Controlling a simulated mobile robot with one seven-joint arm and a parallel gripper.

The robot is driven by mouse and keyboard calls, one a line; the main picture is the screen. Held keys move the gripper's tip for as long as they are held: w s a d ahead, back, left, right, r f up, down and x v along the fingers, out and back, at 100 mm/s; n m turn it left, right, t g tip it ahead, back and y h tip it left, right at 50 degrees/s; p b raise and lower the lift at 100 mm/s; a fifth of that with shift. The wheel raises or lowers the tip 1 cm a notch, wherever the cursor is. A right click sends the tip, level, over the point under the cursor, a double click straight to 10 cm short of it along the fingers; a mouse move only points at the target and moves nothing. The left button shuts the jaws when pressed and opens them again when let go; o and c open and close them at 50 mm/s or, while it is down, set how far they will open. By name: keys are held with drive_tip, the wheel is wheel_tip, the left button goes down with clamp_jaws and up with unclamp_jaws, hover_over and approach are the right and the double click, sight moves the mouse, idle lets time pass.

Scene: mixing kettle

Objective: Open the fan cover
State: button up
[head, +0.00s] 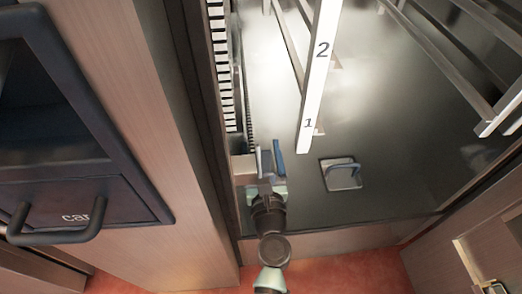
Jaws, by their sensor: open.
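My gripper (270,162) is at the lower middle of the head view, with its two fingers apart and nothing seen between them. It is over the near left part of a grey metal surface (395,120). A small square plate with a raised handle (342,173) is set in that surface, to the right of my gripper and apart from it. A black and white slatted strip (222,75) runs along the surface's left edge, beyond my gripper. I cannot tell for certain which part is the fan cover.
A white upright bar marked 1 and 2 (318,75) stands over the surface, beyond my gripper. Metal rails (460,70) are at the upper right. A wooden cabinet with a dark handle (55,235) is at the left. The floor (345,277) is reddish.

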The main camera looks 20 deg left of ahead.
drive_tip(key=shift+c, duration=0.3)
clamp_jaws()
drive_tip(key=shift+d, duration=0.15)
